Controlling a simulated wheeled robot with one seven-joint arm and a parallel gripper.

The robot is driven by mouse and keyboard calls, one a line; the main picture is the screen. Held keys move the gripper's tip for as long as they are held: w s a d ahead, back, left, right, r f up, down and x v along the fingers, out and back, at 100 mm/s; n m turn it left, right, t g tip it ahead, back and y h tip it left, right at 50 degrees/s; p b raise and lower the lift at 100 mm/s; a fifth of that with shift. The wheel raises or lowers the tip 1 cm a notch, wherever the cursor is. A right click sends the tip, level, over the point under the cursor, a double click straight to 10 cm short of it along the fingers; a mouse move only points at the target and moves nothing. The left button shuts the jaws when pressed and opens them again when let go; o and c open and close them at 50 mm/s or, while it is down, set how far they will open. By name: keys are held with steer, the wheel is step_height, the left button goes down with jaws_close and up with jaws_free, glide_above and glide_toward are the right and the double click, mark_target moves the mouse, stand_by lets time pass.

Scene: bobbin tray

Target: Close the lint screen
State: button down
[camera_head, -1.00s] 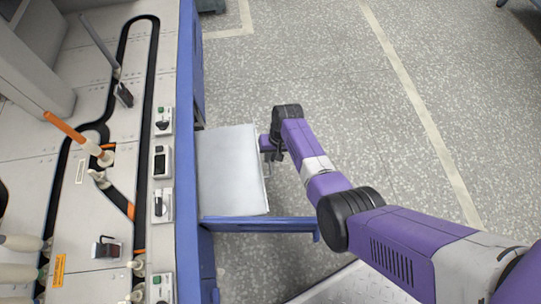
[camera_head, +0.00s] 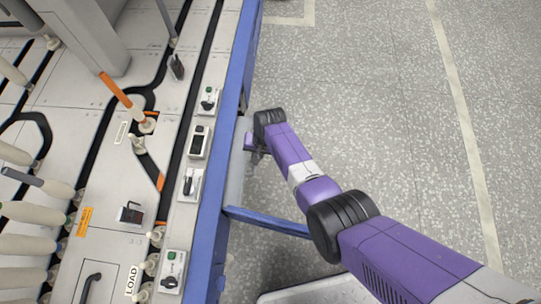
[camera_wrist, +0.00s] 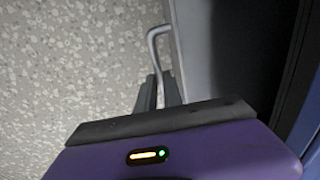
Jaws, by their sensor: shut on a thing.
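The lint screen (camera_head: 237,165) is a flat grey panel at the blue side of the machine. In the head view only a narrow strip of it sticks out past the blue edge. My gripper (camera_head: 254,150) is at its outer edge. In the wrist view, the fingers of my gripper (camera_wrist: 159,92) are closed around a bent grey handle (camera_wrist: 154,42). The panel's grey face (camera_wrist: 192,45) stands just right of the handle. My purple wrist housing hides the lower part of that view.
A blue bar (camera_head: 268,221) juts out from the machine below my gripper. The machine top (camera_head: 115,180) carries bobbins, black tracks and small control boxes. In the wrist view a dark opening (camera_wrist: 245,45) lies right of the panel. The speckled floor (camera_head: 370,110) at right is clear.

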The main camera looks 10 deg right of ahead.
steer(key=shift+w+a, duration=0.15)
steer(key=shift+a, duration=0.2)
steer(key=c, duration=1.8)
jaws_free()
steer(key=shift+o, duration=0.2)
step_height(320, 180, up, 8)
steer(key=d+p, duration=0.1)
steer(key=p, duration=0.4)
steer(key=shift+s+d+f, duration=0.15)
steer(key=shift+s+d, duration=0.1)
